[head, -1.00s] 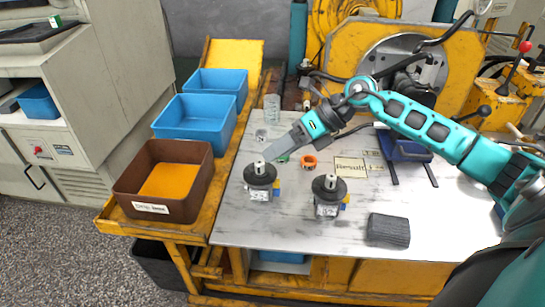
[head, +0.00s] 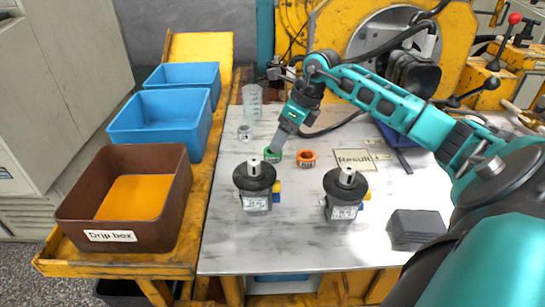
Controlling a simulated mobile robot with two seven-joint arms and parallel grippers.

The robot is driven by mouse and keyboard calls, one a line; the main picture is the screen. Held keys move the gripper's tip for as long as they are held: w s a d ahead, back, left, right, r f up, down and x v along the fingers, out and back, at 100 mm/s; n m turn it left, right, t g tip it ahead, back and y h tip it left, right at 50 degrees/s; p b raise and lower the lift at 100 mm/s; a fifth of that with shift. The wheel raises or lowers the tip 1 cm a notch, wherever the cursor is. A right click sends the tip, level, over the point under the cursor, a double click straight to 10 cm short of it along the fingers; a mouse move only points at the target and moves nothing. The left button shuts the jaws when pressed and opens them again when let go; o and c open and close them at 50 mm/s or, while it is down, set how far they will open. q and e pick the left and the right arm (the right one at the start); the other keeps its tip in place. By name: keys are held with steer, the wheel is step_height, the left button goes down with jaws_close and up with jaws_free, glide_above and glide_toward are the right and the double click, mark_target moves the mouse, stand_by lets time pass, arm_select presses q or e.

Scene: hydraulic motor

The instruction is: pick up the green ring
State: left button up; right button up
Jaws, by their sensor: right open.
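The green ring (head: 272,156) lies on the metal tabletop (head: 290,240), behind the left motor (head: 256,183) and to the left of an orange ring (head: 306,158). My right gripper (head: 277,147) points down over the green ring, with its fingertips at or just above it. The fingers partly cover the ring, and I cannot tell whether they touch it. The jaws are open. My left gripper is not in view.
A small metal ring (head: 245,133) and a clear beaker (head: 252,103) stand left of my gripper. The brown drip box (head: 80,212) and blue bins (head: 160,122) line the left.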

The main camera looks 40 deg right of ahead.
steer(key=b+x, duration=0.1)
steer(key=x, duration=0.4)
steer(key=shift+w+a+f+b, duration=0.1)
steer(key=shift+w+f+b, duration=0.2)
steer(key=c, duration=1.1)
steer(key=shift+r, duration=0.2)
